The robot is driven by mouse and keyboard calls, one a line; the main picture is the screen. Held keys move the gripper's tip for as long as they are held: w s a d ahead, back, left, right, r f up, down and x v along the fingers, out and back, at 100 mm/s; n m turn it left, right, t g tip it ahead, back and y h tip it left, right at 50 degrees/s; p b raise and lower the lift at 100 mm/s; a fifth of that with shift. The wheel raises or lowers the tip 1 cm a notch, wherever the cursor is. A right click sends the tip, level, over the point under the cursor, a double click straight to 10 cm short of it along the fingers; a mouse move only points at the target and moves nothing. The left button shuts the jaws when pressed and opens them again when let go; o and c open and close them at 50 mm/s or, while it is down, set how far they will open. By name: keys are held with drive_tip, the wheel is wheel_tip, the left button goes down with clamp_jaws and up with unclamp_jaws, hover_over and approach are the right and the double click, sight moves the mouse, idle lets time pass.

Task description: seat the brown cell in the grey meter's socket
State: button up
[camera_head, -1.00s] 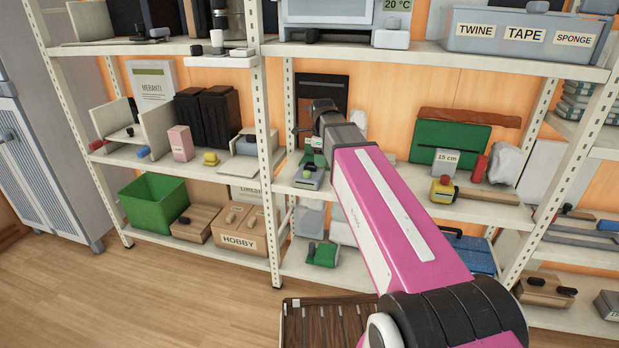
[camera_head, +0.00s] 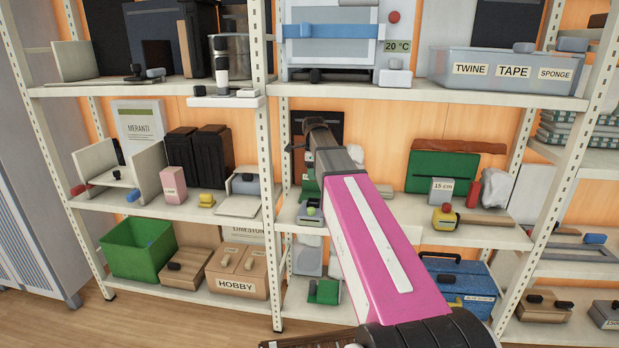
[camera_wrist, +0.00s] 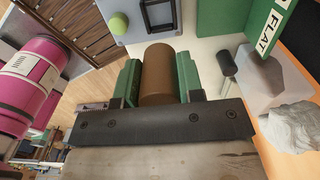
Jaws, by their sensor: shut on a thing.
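The brown cell (camera_wrist: 158,72) is a brown cylinder in the wrist view. My gripper (camera_wrist: 160,80) is shut on it, with a green finger on each side. The grey meter (camera_wrist: 131,32) is just beyond the cell's far end, with a round green knob and a dark square-framed socket (camera_wrist: 161,14). The cell appears outside the socket, and the height gap between them is hard to judge. In the head view the meter (camera_head: 309,213) sits on the middle shelf, below the end of my arm. My gripper and the cell are mostly hidden there.
A green block marked FLAT (camera_wrist: 262,30), a dark-handled tool (camera_wrist: 227,68) and pale lumps (camera_wrist: 290,124) lie to the right in the wrist view. A shelf upright (camera_head: 269,180) stands left of the meter. The middle shelf is crowded behind my arm.

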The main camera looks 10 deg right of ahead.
drive_tip(key=shift+f, duration=0.15)
drive_tip(key=shift+f, duration=2.4)
drive_tip(key=shift+f, duration=1.7)
drive_tip(key=shift+f, duration=0.85)
drive_tip(key=o, duration=1.2)
wheel_tip(320, 180, up, 11)
drive_tip(key=shift+f, duration=0.1)
